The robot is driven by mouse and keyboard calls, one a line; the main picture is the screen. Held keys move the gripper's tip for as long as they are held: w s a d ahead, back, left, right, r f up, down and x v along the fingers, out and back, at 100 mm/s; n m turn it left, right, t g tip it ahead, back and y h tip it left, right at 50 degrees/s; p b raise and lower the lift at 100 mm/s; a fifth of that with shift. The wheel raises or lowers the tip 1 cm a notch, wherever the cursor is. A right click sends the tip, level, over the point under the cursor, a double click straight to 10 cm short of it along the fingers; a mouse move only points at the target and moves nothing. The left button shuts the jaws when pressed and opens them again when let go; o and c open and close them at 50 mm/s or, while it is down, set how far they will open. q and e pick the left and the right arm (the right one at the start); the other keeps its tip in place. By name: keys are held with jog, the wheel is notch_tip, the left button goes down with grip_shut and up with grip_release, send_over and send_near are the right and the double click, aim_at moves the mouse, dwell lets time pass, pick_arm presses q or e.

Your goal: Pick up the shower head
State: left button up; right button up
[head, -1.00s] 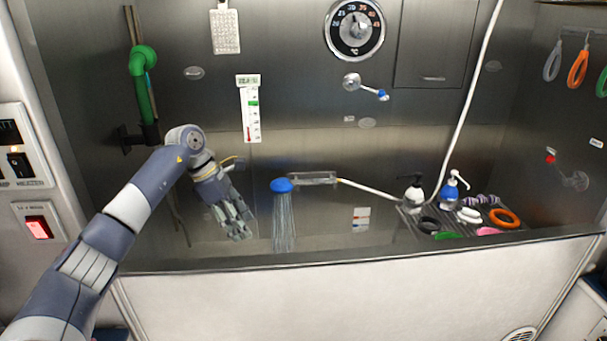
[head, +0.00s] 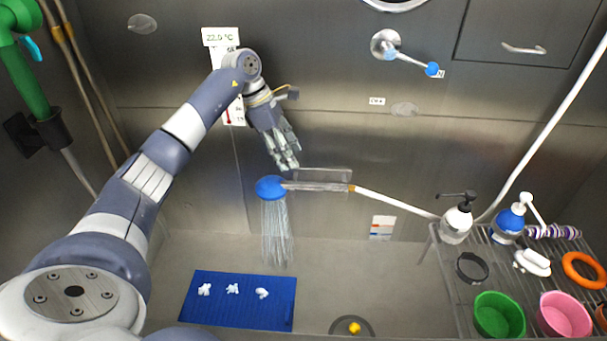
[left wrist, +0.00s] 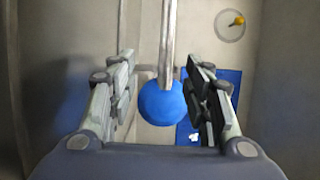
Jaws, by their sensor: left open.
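The shower head (head: 271,188) has a blue head and a grey handle (head: 318,187) that joins a white hose. Water streams down from it into the tub. My left gripper (head: 287,164) is open, with its fingers pointing down just above the head and handle. In the left wrist view the blue head (left wrist: 162,103) and the handle (left wrist: 168,45) show between the two open fingers (left wrist: 165,95); I see no contact. My right gripper is not in view.
A blue mat (head: 238,313) with white pieces lies on the tub floor, beside a drain with a yellow duck (head: 354,327). A wire rack (head: 452,280) at right holds bottles, bowls and rings. A blue-tipped lever (head: 408,60) juts from the back wall.

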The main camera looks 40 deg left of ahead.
aim_at(306, 183)
pick_arm(q)
jog(key=f, duration=0.1)
jog(key=d+f, duration=0.1)
jog(key=d+f+p, duration=0.1)
jog(key=shift+s+f, duration=0.1)
jog(key=shift+f, duration=0.6)
jog(key=d+f+p, duration=0.1)
jog(key=w+d+f+p, duration=0.1)
jog(key=f, duration=0.1)
jog(key=shift+w+d+f+p, duration=0.15)
jog(key=shift+d+f+p, duration=0.05)
jog(key=shift+f+p, duration=0.15)
jog(key=shift+w+d+f, duration=0.1)
jog(key=shift+f, duration=0.3)
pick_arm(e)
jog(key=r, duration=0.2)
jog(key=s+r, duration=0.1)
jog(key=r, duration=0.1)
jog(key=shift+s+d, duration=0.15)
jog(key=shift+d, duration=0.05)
pick_arm(q)
grip_shut()
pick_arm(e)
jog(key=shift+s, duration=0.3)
